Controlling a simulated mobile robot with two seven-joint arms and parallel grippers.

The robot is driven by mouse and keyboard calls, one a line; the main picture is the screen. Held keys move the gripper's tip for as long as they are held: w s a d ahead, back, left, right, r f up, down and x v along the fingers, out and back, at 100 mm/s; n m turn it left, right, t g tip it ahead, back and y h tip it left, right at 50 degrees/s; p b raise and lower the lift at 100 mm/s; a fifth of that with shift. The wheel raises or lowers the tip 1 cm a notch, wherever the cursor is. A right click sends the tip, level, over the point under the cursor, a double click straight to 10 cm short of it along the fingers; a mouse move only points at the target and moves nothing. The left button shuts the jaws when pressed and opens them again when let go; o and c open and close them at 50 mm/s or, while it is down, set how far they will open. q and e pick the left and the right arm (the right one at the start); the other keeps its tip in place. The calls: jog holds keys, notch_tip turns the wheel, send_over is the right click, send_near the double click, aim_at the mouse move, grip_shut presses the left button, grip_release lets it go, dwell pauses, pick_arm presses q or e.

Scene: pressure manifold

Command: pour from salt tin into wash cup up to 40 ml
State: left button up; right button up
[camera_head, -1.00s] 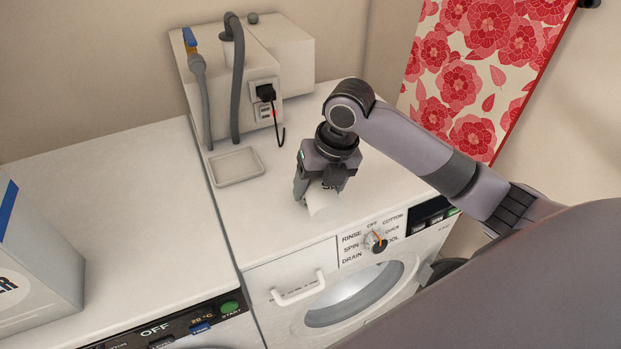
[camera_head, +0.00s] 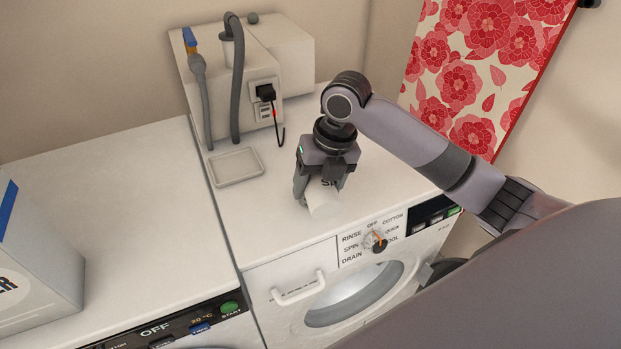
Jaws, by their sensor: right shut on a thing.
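My right gripper (camera_head: 322,192) points down over the top of the right-hand washing machine. No wash cup can be made out in this view. My left gripper is not in view.
A shallow white tray (camera_head: 237,167) lies on the machine top (camera_head: 270,215), left of the gripper. Behind it stands a white box with hoses and a plug (camera_head: 267,95). A large carton (camera_head: 35,265) stands at far left. The left machine top (camera_head: 120,200) is mostly clear.

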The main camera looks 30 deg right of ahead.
jog(key=shift+w+r+g, duration=0.15)
jog(key=shift+r+g, duration=0.15)
jog(key=shift+g, duration=0.3)
dwell(1.1)
jog(key=shift+s+a+f+t, duration=0.1)
jog(key=shift+s+f+t, duration=0.2)
jog(key=shift+t, duration=0.3)
jog(key=shift+s+f+t, duration=0.15)
jog(key=shift+f+t, duration=0.2)
jog(key=shift+t, duration=0.25)
jog(key=shift+s+a+f+t+h, duration=0.1)
jog(key=shift+s+f+t+h, duration=0.15)
jog(key=shift+s+t, duration=0.25)
jog(key=shift+r+t, duration=0.1)
jog(key=shift+t, duration=0.2)
